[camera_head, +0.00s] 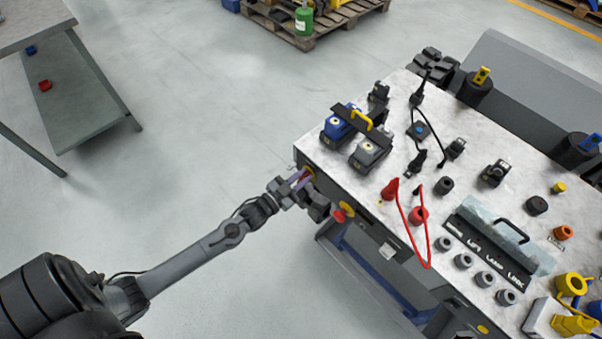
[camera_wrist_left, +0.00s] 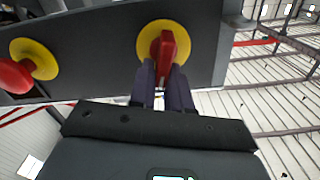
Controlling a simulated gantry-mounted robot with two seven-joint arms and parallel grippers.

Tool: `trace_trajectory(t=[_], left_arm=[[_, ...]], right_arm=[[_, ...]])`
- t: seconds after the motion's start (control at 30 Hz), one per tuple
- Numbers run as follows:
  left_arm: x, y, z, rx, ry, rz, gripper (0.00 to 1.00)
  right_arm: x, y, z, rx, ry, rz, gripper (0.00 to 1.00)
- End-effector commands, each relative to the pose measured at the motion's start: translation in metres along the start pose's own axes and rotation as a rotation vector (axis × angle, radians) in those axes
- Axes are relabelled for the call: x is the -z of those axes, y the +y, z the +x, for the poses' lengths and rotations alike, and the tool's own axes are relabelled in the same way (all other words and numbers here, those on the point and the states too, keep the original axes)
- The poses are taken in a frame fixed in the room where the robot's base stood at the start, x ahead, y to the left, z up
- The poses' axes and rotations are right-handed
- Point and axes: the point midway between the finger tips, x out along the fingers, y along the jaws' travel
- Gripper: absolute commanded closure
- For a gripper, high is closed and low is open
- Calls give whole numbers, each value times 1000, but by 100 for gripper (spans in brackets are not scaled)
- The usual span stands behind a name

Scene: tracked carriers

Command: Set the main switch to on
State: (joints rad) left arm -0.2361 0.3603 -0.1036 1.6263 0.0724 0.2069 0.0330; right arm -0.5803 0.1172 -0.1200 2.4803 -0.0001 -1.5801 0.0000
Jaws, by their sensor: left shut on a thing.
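The main switch is a red rotary handle on a yellow round plate (camera_wrist_left: 146,42) on the dark front panel of the bench. In the left wrist view the red handle (camera_wrist_left: 168,44) stands nearly upright in the picture. My left gripper (camera_wrist_left: 163,72) is shut on this handle, one finger on each side of its lower part. In the head view my left gripper (camera_head: 303,179) is at the bench's near left corner and hides most of the switch. Any on or off marks are not readable. My right gripper is not in view.
A red mushroom button (camera_wrist_left: 14,75) on a yellow plate sits beside the switch; it also shows in the head view (camera_head: 339,215). The bench top (camera_head: 460,120) holds two battery-like packs, a red cable, knobs and connectors. Clear floor lies to the left.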

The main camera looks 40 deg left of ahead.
Motion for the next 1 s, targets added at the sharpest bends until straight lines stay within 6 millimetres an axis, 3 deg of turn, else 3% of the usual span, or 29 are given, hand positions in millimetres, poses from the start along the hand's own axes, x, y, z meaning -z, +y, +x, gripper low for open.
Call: trace_trajectory(t=[0.3,1.0], left_arm=[[2,6,0,-1,0,302,100],[-8,18,0,-3,0,956,100]], right_arm=[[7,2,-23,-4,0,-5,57],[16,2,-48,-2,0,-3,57]])
